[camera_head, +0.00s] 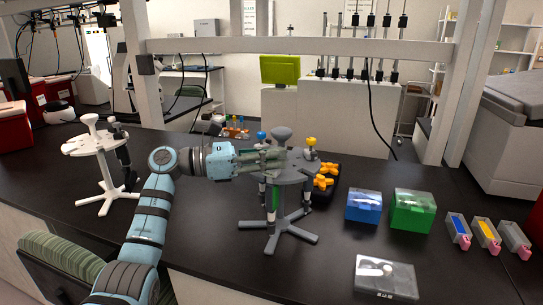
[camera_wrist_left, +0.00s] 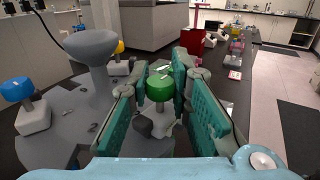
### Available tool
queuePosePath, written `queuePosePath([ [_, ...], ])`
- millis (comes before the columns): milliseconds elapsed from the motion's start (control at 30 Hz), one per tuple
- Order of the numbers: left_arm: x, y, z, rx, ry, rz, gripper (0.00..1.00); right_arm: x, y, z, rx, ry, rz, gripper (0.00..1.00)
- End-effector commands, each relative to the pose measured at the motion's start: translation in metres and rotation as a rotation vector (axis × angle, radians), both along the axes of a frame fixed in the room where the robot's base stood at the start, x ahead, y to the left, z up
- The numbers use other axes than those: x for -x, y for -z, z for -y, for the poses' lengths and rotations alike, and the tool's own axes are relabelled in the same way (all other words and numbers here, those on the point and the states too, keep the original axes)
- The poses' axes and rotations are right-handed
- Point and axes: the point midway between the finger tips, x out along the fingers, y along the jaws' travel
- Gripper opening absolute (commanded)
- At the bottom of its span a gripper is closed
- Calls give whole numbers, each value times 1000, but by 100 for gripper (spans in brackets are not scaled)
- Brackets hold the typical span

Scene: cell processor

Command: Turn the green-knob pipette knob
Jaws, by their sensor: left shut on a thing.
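The green knob (camera_wrist_left: 159,88) of the pipette sits between the teal finger pads of my left gripper (camera_wrist_left: 170,84) in the left wrist view. The gripper is shut on it. In the head view my left gripper (camera_head: 265,160) reaches in from the left to the grey pipette stand (camera_head: 285,227), and its fingers hide the green knob. The green pipette body (camera_head: 272,197) hangs below the stand's top. A blue knob (camera_head: 261,136) and a yellow knob (camera_head: 311,142) stand on the same stand, around its grey central post (camera_head: 282,135). My right gripper is not in view.
A white pipette stand (camera_head: 103,165) is at the left. Orange tubes in a black rack (camera_head: 325,178) sit behind the grey stand. Blue (camera_head: 363,207), green (camera_head: 413,210) and clear (camera_head: 386,277) boxes are on the right. The dark table is bare in front of the grey stand.

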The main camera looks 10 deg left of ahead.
Motion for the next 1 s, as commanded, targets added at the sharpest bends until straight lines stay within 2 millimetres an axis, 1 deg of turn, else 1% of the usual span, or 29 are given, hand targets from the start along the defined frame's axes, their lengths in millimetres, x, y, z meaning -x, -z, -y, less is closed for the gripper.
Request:
queuePosePath([
  [167, 0, 0, 0, 0, 0, 0, 0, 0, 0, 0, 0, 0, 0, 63],
  [200, 0, 0, 0, 0, 0, 0, 23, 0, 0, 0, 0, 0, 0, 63],
  [267, 0, 0, 0, 0, 0, 0, 33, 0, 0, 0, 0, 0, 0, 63],
  [300, 0, 0, 0, 0, 0, 0, 39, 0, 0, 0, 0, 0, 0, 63],
  [333, 0, 0, 0, 0, 0, 0, 41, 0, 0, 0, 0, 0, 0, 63],
  [567, 0, 0, 0, 0, 0, 0, 41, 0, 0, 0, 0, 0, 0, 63],
  [667, 1, 0, -4, 0, -1, 0, 41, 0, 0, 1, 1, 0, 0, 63],
  [767, 7, 1, -18, -1, -3, -2, 41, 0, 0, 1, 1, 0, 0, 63],
  [1000, 36, 1, -78, -3, -4, -1, 41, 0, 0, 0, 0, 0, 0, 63],
])
